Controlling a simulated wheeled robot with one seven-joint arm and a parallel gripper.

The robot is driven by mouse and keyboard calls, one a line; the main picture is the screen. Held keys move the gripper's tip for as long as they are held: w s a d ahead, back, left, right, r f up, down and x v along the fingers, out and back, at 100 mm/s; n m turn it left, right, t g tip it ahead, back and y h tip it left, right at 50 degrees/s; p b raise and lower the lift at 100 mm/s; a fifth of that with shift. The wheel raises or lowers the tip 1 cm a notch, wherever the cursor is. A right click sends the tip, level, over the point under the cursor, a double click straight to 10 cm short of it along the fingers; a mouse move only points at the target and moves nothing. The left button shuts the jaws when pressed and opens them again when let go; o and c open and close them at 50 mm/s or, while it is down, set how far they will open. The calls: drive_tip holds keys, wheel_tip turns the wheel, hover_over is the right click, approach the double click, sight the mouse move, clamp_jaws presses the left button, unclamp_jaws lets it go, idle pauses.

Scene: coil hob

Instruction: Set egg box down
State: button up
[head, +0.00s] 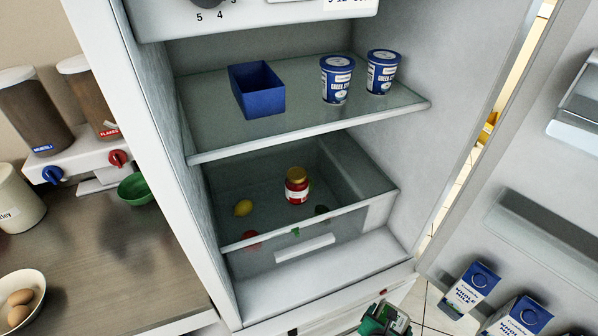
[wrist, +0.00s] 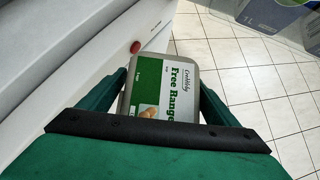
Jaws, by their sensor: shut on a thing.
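The egg box (wrist: 166,85) is grey with a green and white "Free Range" label. It shows in the wrist view between the two green fingers of my gripper (wrist: 165,95), which is shut on it. Tiled floor shows beyond the box. In the head view my gripper (head: 385,320) is at the bottom edge, low in front of the open fridge, and mostly cut off. I cannot make out the egg box clearly there.
The fridge's glass shelf (head: 300,137) holds a blue bin (head: 257,92) and two yogurt tubs (head: 337,80). Milk cartons (head: 470,290) stand in the open door. A bowl of eggs (head: 38,290) is on the left counter.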

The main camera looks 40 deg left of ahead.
drive_tip(key=shift+s+a+f, duration=0.1)
drive_tip(key=shift+s+f, duration=0.3)
drive_tip(key=shift+s, duration=0.1)
